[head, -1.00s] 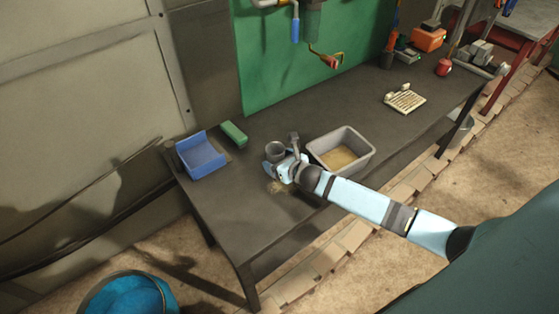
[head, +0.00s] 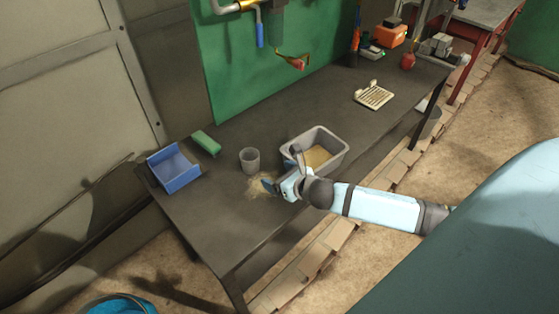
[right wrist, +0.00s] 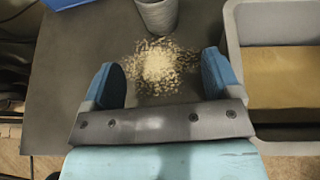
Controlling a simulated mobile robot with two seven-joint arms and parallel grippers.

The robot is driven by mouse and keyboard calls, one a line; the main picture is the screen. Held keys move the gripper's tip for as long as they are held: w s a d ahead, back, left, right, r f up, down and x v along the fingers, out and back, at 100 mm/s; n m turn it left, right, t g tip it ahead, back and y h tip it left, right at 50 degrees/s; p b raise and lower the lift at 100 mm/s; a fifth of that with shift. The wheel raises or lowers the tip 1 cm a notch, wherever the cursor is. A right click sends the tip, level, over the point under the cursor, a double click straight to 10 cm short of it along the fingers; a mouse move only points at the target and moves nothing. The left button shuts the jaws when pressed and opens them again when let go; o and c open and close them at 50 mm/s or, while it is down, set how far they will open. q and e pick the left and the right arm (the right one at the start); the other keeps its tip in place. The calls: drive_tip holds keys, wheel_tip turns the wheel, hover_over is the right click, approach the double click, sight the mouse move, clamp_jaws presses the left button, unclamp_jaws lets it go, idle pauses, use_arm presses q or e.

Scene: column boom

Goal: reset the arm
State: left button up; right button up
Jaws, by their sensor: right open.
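My right arm (head: 380,207) reaches in from the right over the dark workbench. My right gripper (head: 283,172) is open and empty, beside the grey tub. In the right wrist view its two blue fingers (right wrist: 162,82) stand wide apart, with a scattered pile of pale grains (right wrist: 160,66) on the bench beyond them. The pile (head: 257,189) also shows in the head view, partly hidden by the gripper. A grey cup (head: 250,160) stands upright just behind the pile, apart from the fingers. My left gripper is not in view.
The grey tub (head: 341,160) holds tan material. A blue bin (head: 174,171) and a green block (head: 206,142) are at the bench's left end. A slatted pale rack (head: 373,95) lies farther back. The bench middle (head: 280,110) is clear. A blue bucket (head: 118,305) stands on the floor.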

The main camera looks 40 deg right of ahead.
idle(0.5)
drive_tip(key=s+a+m, duration=0.1)
drive_tip(key=m, duration=0.2)
drive_tip(key=s+a+m+g+h, duration=0.1)
drive_tip(key=s+m, duration=0.1)
drive_tip(key=m, duration=0.1)
drive_tip(key=s+a+m, duration=0.1)
drive_tip(key=m, duration=0.2)
drive_tip(key=shift+s+a+r+h, duration=0.1)
drive_tip(key=shift+s+r+h, duration=0.05)
drive_tip(key=shift+s+h, duration=0.2)
drive_tip(key=s+a+r+m+g, duration=0.2)
drive_tip(key=s+m+g, duration=0.2)
drive_tip(key=s+m, duration=0.75)
drive_tip(key=s+a+r+m+g, duration=0.25)
drive_tip(key=s+m+g, duration=0.25)
drive_tip(key=s+m, duration=0.7)
drive_tip(key=w+a+f+m+t+y, duration=0.1)
drive_tip(key=w+a+f+t, duration=0.2)
drive_tip(key=f, duration=0.3)
drive_tip(key=w+a+f+m+t+y+p, duration=0.1)
drive_tip(key=w+a+f+t+y, duration=0.1)
drive_tip(key=w+f, duration=0.4)
drive_tip(key=shift+a+f+t, duration=0.3)
drive_tip(key=shift+a+t, duration=0.25)
drive_tip(key=shift+t, duration=0.85)
